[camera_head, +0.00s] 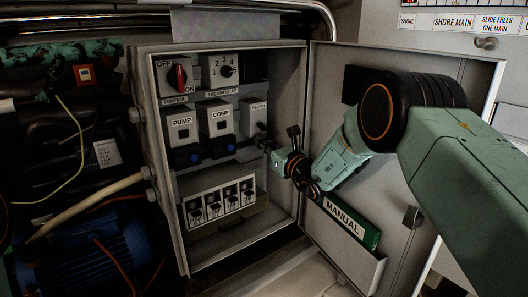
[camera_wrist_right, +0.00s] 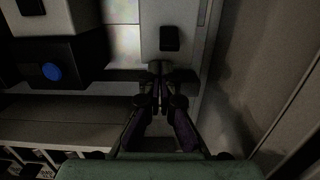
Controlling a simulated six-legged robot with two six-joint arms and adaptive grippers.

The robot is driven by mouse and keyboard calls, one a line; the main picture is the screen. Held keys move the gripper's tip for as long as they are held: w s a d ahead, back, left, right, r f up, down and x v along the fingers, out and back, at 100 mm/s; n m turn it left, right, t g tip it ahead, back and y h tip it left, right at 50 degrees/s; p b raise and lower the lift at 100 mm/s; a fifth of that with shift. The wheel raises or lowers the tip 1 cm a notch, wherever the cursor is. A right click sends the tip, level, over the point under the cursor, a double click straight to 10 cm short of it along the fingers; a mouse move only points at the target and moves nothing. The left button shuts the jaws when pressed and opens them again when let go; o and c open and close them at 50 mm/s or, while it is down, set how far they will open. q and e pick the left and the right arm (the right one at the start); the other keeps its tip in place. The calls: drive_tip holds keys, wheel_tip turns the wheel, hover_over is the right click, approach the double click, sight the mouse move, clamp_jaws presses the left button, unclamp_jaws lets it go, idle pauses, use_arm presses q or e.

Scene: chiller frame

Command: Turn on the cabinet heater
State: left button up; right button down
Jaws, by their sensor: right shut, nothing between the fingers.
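The cabinet heater unit is a pale box labelled HEATER (camera_head: 254,112), at the right end of the middle row inside the open cabinet. In the right wrist view the heater box (camera_wrist_right: 151,28) carries a small black rocker switch (camera_wrist_right: 170,38). Which way the switch is tipped cannot be told. My right gripper (camera_head: 262,137) reaches in from the right, shut and empty, at the lower part of the heater box. In the right wrist view its fingertips (camera_wrist_right: 158,69) are together just below the switch; whether they touch the box cannot be told. My left gripper is out of view.
PUMP (camera_head: 181,121) and COMP (camera_head: 220,115) boxes sit left of the heater. Above are a red CONTROL knob (camera_head: 177,77) and a THERMOSTAT dial (camera_head: 226,71). Several breakers (camera_head: 221,203) sit below. The open door (camera_head: 388,190), with a green manual (camera_head: 350,223), bounds the right.

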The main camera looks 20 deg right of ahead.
drive_tip(key=shift+s+d+r, duration=0.2)
drive_tip(key=shift+s+r, duration=0.2)
drive_tip(key=shift+r, duration=0.4)
drive_tip(key=shift+r, duration=0.1)
